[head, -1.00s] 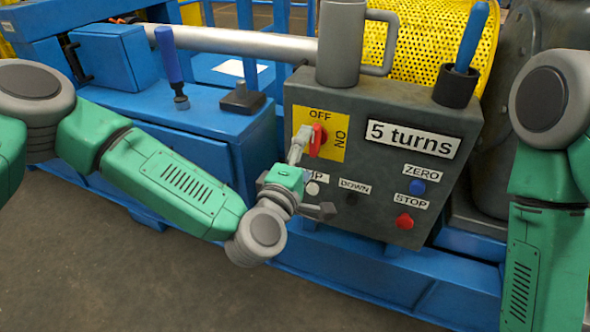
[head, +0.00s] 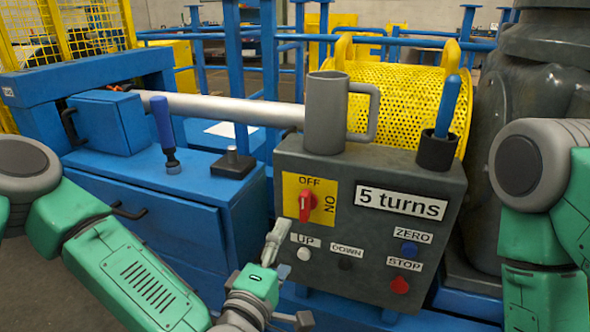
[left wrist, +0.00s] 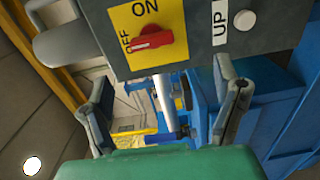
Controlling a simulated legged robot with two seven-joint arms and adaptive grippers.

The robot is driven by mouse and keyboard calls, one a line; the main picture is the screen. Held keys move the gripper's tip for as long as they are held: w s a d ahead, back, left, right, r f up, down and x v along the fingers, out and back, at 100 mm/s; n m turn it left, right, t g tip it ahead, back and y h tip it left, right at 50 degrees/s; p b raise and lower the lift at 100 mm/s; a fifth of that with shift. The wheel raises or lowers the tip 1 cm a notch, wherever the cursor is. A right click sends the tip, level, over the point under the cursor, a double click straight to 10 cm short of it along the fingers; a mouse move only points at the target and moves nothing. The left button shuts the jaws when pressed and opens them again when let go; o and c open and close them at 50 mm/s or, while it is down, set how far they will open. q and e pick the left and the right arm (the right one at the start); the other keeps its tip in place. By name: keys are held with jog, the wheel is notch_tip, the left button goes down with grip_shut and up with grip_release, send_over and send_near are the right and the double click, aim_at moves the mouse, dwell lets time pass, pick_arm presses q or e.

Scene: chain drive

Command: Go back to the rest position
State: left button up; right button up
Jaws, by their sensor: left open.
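My left gripper (head: 291,277) is open and empty, in front of the lower left of the grey control box (head: 440,270). It sits below the red rotary switch (head: 306,204) and apart from it. In the left wrist view the open fingers (left wrist: 168,92) frame a gap, with the red switch (left wrist: 152,40) beyond them. The switch handle lies in line with OFF on its yellow plate. My right gripper is out of view; only part of my right arm shows at the right edge.
The box carries UP (head: 304,254), DOWN, ZERO (head: 409,249) and STOP (head: 400,285) buttons. A grey mug (head: 325,115) and a cup with a blue-handled tool (head: 447,105) stand on top. A blue bench (head: 190,215) is at left, a dark tank (head: 530,90) at right.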

pick_arm(q)
jog(key=s+a+f+m+g+p, duration=0.4)
jog(key=s+f+m+g+p, duration=0.2)
jog(key=s+f+m+g, duration=0.55)
jog(key=s+a+f+m+g+y+p, duration=0.1)
jog(key=s+a+f+g+y+p, duration=0.1)
jog(key=s+a, duration=0.6)
jog(key=s+a+f+m+g+y+p, duration=0.2)
jog(key=s+a, duration=0.6)
jog(key=a, duration=0.4)
jog(key=shift+a+g+y, duration=0.2)
jog(key=shift+g+y, duration=0.15)
jog(key=shift+y, duration=0.55)
